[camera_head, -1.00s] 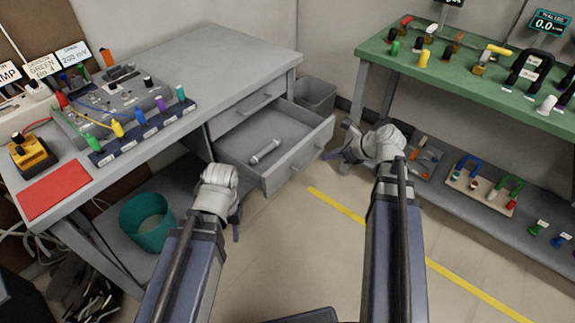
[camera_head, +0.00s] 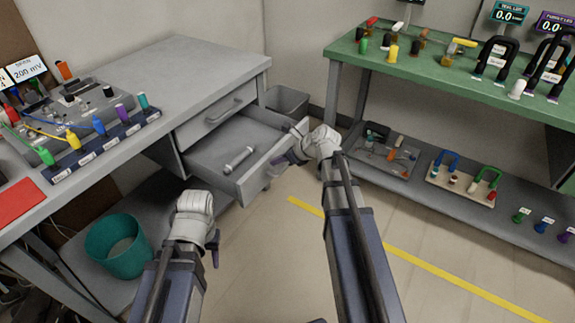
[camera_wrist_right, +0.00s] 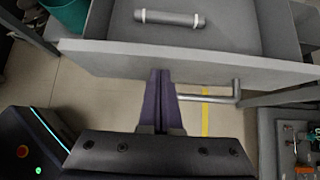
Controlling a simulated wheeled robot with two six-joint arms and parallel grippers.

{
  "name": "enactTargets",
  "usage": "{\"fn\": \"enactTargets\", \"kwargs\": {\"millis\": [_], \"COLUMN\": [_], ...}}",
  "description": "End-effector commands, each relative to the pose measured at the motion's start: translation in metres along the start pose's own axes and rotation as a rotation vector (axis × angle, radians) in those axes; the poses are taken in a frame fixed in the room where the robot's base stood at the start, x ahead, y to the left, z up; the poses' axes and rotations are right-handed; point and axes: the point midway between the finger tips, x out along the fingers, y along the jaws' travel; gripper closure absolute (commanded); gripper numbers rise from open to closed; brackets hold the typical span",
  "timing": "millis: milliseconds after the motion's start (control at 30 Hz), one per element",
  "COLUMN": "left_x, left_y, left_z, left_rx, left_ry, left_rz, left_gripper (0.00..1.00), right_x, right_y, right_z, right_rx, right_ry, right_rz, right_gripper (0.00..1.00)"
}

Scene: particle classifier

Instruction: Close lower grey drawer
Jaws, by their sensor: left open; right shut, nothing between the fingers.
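The lower grey drawer (camera_head: 213,158) of the desk is pulled open in the head view, with a grey cylinder with white bands (camera_head: 239,159) lying inside. My right gripper (camera_head: 283,160) is shut and empty, close in front of the drawer's front panel. In the right wrist view, the shut fingers (camera_wrist_right: 160,74) point at the drawer front (camera_wrist_right: 240,68), beside its bar handle (camera_wrist_right: 215,96); I cannot tell whether they touch it. My left gripper (camera_head: 213,247) is open, low and left of the drawer, its fingers partly hidden behind the wrist.
The upper drawer (camera_head: 215,114) is shut. A teal bin (camera_head: 118,252) stands on the desk's lower shelf. A grey bin (camera_head: 287,103) stands behind the open drawer. A green-topped bench (camera_head: 440,75) is on the right. The floor between is clear.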

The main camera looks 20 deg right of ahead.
Motion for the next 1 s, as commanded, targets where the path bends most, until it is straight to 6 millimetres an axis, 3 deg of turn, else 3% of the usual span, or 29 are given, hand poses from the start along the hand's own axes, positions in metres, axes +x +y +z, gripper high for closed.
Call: {"fn": "enactTargets", "kwargs": {"millis": [667, 833, 1000], "left_x": [0.0, 0.0, 0.0], "left_y": [0.0, 0.0, 0.0], "left_z": [0.0, 0.0, 0.0], "left_rx": [0.0, 0.0, 0.0], "left_ry": [0.0, 0.0, 0.0], "left_rz": [0.0, 0.0, 0.0], "left_gripper": [0.53, 0.53, 0.53], "right_x": [0.011, 0.028, 0.058], "right_y": [0.0, -0.001, -0.002], "right_z": [0.012, 0.028, 0.058], "right_rx": [-0.001, -0.003, -0.004], "right_ry": [0.0, 0.001, 0.001], "right_rz": [-0.001, 0.002, 0.003], "right_gripper": [1.0, 1.0, 1.0]}}
